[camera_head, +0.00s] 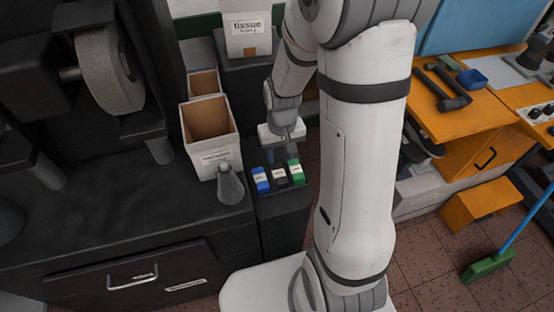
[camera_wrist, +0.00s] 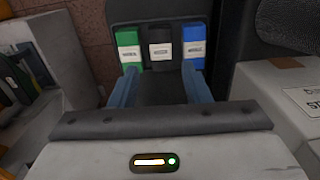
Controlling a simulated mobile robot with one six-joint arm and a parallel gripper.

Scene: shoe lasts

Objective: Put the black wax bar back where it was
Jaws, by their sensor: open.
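The black wax bar (camera_wrist: 161,45) with a pale label stands between a green bar (camera_wrist: 128,46) and a blue bar (camera_wrist: 194,46) in the wrist view. In the head view the black bar (camera_head: 279,177) sits in the same row on a narrow dark stand. My gripper (camera_wrist: 160,72) is open, with nothing between its two bluish fingers. The fingertips show just below the green and blue bars in the wrist view, with the black bar beyond the gap. In the head view my gripper (camera_head: 284,148) is behind the row, apart from the black bar.
The dark stand (camera_head: 283,220) adjoins a dark bench (camera_head: 120,215). An open cardboard box (camera_head: 212,135) and a grey bottle-like object (camera_head: 230,186) stand left of the bars. A tissue box (camera_head: 247,35) is behind. An orange workbench (camera_head: 440,115) is at right.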

